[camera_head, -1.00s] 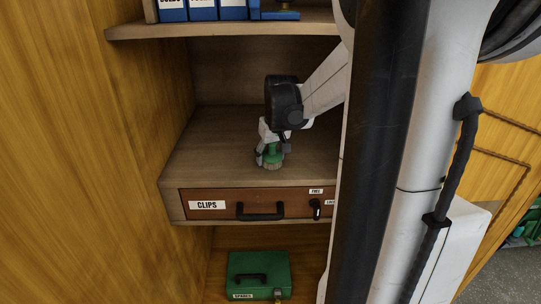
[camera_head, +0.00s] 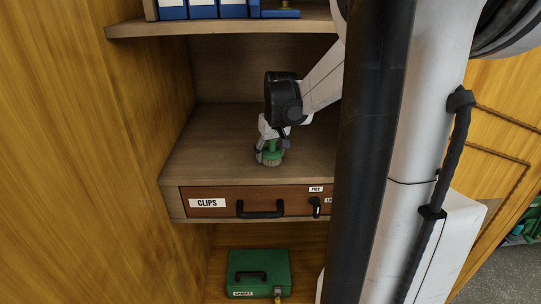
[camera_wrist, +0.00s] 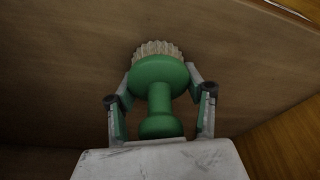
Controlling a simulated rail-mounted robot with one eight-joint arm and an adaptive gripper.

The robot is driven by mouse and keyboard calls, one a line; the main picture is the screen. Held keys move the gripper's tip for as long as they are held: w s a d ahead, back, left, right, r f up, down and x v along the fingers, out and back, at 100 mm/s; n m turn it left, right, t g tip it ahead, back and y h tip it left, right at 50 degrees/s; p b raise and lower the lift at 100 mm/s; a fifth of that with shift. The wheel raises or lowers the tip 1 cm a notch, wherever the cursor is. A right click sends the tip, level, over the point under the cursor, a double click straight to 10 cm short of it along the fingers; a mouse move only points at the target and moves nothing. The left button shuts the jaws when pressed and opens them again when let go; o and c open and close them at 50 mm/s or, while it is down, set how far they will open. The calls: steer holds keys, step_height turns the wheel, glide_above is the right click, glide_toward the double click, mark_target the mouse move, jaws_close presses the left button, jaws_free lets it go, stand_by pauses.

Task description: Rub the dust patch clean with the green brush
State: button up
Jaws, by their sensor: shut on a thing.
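The green brush (camera_head: 272,155) is upright in my gripper (camera_head: 270,147), bristles down, on or just above the wooden shelf (camera_head: 215,150) over the drawer. In the wrist view the green brush (camera_wrist: 160,80) has a round head, a knobbed handle and pale bristles. My gripper's fingers (camera_wrist: 160,105) stand on both sides of it, shut on it. I cannot make out a dust patch in either view; the brush and gripper hide part of the shelf.
Below the shelf is a brown drawer labelled CLIPS (camera_head: 230,203) with a black handle (camera_head: 260,209). A green case (camera_head: 258,272) sits underneath. An upper shelf (camera_head: 230,28) holds blue-fronted items. A wooden wall (camera_head: 110,150) bounds the left. The shelf around the brush looks clear.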

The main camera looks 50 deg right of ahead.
stand_by(0.4)
steer(key=shift+s+a+f, duration=0.15)
steer(key=shift+s+a, duration=0.45)
steer(key=shift+s, duration=0.1)
steer(key=shift+w+d, duration=0.1)
steer(key=shift+w+d, duration=0.55)
steer(key=shift+w, duration=0.05)
steer(key=shift+s+a, duration=0.1)
steer(key=shift+s+a, duration=0.6)
steer(key=shift+s, duration=0.05)
steer(key=shift+f, duration=0.1)
steer(key=shift+w+d, duration=0.15)
steer(key=shift+w+d, duration=0.5)
steer(key=shift+w, duration=0.05)
